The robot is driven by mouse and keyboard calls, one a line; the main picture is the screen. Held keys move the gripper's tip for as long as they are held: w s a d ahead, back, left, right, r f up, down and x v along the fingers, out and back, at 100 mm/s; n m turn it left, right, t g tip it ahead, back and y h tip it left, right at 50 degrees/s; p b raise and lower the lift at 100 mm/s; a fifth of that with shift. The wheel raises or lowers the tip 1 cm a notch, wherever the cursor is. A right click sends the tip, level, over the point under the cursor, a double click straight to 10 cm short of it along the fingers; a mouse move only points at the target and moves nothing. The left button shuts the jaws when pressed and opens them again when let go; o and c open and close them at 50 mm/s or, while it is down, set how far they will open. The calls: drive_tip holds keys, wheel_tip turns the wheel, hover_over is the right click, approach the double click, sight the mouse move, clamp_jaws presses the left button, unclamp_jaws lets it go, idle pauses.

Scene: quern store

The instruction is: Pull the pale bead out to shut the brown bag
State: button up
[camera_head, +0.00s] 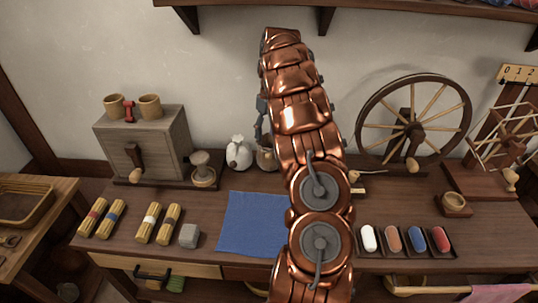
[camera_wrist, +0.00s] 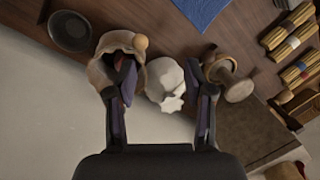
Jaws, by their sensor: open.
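The brown bag (camera_wrist: 100,74) stands with its mouth open in the wrist view. In the head view the brown bag (camera_head: 265,159) is partly hidden behind my arm. The pale bead (camera_wrist: 141,42) is a small round ball at the bag's rim, on its upper right side in the wrist view. My gripper (camera_wrist: 160,76) is open, its fingers wide apart and empty. Its left finger overlaps the brown bag's mouth, and the bead lies beyond that fingertip. A white bag (camera_wrist: 167,86), tied shut, shows between the fingers; it also shows in the head view (camera_head: 239,154).
A wooden spool-like piece (camera_head: 203,170) stands left of the white bag, beside a grey cabinet (camera_head: 150,147). A dark round dish (camera_wrist: 70,32) is near the brown bag. A blue cloth (camera_head: 250,222) lies flat in front. A spinning wheel (camera_head: 413,120) stands right.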

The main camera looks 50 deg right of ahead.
sight(269, 153)
drive_tip(key=shift+d+f+p, duration=0.2)
drive_tip(key=shift+d+f, duration=0.1)
drive_tip(key=shift+f, duration=1.4)
drive_tip(key=shift+d+f+p, duration=0.15)
drive_tip(key=shift+d+f, duration=0.1)
drive_tip(key=shift+f, duration=1.5)
drive_tip(key=shift+d+f+p, duration=0.2)
drive_tip(key=shift+d+f, duration=0.1)
drive_tip(key=shift+f, duration=1.4)
clamp_jaws()
